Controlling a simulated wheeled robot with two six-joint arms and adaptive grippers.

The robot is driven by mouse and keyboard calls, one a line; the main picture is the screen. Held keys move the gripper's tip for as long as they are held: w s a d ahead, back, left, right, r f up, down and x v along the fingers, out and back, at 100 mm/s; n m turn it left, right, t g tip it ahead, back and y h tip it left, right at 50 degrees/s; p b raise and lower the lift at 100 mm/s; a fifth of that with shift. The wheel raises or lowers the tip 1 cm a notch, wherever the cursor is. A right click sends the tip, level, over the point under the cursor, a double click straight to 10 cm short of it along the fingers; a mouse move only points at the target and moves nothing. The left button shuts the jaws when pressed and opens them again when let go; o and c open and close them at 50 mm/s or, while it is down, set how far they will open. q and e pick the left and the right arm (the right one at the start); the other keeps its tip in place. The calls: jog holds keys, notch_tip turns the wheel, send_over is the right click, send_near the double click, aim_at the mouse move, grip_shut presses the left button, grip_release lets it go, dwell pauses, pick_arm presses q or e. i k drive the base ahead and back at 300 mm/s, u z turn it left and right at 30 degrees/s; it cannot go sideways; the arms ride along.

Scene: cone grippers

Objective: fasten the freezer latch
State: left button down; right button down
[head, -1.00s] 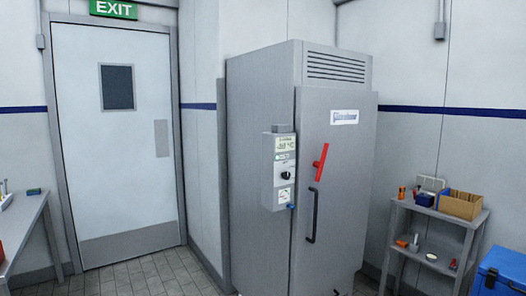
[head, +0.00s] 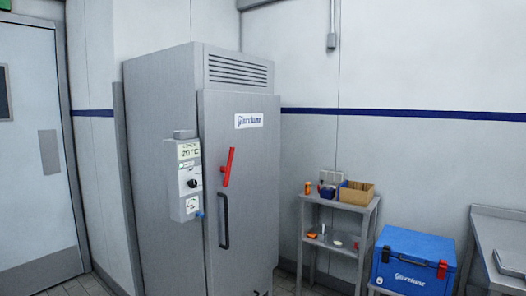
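The grey upright freezer (head: 182,85) stands left of the middle in the head view, its front door (head: 250,165) looking closed. The red latch lever (head: 229,167) is on the door near its left edge, tilted slightly, with its top leaning right. A black vertical door handle (head: 224,220) is below it. A control box (head: 189,178) with a display and a dark knob is fixed beside the door edge. Whether the latch is engaged cannot be told from here. Neither of my grippers is in view.
A small grey shelf stand (head: 369,215) with a cardboard box (head: 357,195) is right of the freezer. A grey door (head: 30,170) is at the left.

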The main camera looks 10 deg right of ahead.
aim_at(226, 170)
jog(key=z, duration=0.55)
jog(key=i, duration=1.7)
jog(key=u, duration=0.95)
jog(key=i, duration=0.3)
jog(key=u, duration=0.4)
